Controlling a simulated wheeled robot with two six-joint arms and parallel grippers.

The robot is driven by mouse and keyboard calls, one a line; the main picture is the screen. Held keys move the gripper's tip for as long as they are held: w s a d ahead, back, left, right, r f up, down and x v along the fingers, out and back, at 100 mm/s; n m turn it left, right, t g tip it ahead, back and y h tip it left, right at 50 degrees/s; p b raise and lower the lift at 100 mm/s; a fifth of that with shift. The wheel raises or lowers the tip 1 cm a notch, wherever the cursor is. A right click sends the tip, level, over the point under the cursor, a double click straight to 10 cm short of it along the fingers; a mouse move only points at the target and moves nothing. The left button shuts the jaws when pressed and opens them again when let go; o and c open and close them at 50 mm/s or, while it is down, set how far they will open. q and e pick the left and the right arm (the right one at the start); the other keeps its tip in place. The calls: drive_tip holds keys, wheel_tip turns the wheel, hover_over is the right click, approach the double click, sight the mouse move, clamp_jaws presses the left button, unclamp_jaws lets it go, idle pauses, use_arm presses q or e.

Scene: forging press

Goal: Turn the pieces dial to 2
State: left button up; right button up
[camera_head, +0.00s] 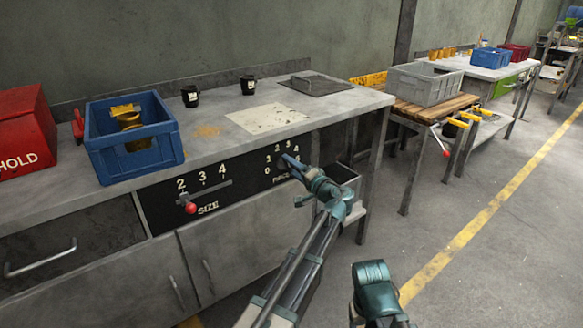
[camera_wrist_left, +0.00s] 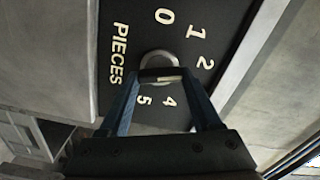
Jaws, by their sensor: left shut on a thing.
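The pieces dial (camera_wrist_left: 158,60) is a round knob with a pale metal rim on a black panel marked PIECES. In the left wrist view 0, 1, 2, 4 and 5 show around it; the place of the 3 is hidden behind a finger. My left gripper (camera_wrist_left: 160,77) is shut on the knob, one blue finger on each side. A pale mark shows on the knob between the fingers, but I cannot tell which number it points to. In the head view my left gripper (camera_head: 291,161) reaches the panel and hides most of the dial.
Above, the grey bench (camera_head: 215,145) holds a blue crate (camera_head: 135,160), a red box (camera_head: 24,132) and two black cups. A grey crate (camera_head: 425,85) stands on a wooden table. The floor at right is clear.

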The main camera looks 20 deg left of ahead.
use_arm(q)
drive_tip(key=o, duration=1.4)
